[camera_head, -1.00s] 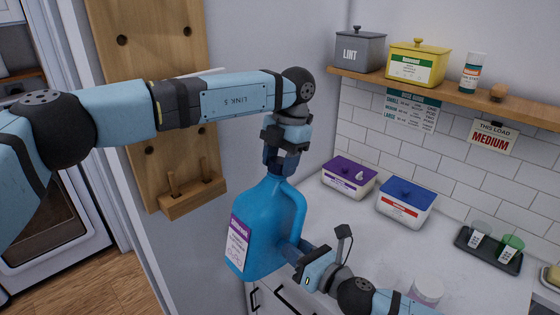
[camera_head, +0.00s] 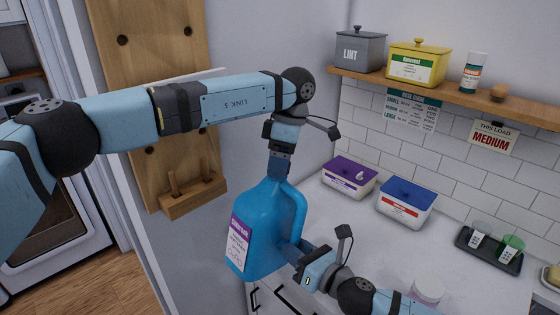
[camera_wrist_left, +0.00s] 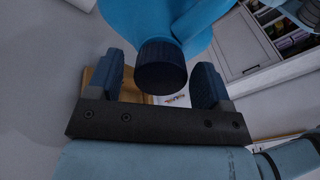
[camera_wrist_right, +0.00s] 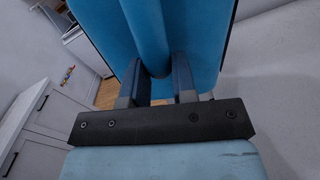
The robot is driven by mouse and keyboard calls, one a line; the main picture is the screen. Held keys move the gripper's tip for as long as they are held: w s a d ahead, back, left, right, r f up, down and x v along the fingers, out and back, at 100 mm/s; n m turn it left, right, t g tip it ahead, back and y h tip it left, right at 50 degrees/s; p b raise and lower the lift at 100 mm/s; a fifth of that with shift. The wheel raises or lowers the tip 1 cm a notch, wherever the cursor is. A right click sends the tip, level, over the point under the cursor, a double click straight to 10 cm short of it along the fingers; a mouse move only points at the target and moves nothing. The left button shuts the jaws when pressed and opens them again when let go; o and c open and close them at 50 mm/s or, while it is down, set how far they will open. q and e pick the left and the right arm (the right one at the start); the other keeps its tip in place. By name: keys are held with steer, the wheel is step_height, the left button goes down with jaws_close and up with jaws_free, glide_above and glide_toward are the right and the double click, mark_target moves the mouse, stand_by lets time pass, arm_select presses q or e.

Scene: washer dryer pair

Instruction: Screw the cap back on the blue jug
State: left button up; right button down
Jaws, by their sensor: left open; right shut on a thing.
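In the left wrist view, the dark blue cap (camera_wrist_left: 162,68) sits at the top of the jug (camera_wrist_left: 150,18), between the open fingers of my left gripper (camera_wrist_left: 165,85), with gaps on both sides. My right gripper (camera_head: 298,252) is shut on the jug's side. In the right wrist view, its fingers (camera_wrist_right: 160,85) close on a narrow part of the jug (camera_wrist_right: 205,30), likely its handle.
A purple-lidded box (camera_head: 349,178), a blue-lidded box (camera_head: 406,202) and a dark tray (camera_head: 488,250) of cups stand on the counter. A shelf (camera_head: 450,103) holds tins above. A wooden board (camera_head: 158,90) hangs behind my left arm.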

arm_select(q)
steer(key=shift+r, duration=0.15)
steer(key=shift+v, duration=2.15)
steer(key=shift+d, duration=0.1)
steer(key=shift+c, duration=0.4)
steer(key=n, duration=0.2)
steer(key=r+n, duration=0.1)
steer(key=n, duration=0.1)
steer(key=shift+w+d+r, duration=0.1)
steer(key=shift+d+r, duration=0.1)
steer(key=n, duration=0.2)
steer(key=r+n, duration=0.1)
steer(key=n, duration=0.3)
steer(key=shift+w+d+r+n, duration=0.15)
steer(key=shift+d+r+n, duration=0.05)
steer(key=shift+r+n, duration=0.2)
steer(key=shift+f, duration=0.1)
steer(key=shift+x, duration=3.9)
steer(key=shift+a, duration=0.1)
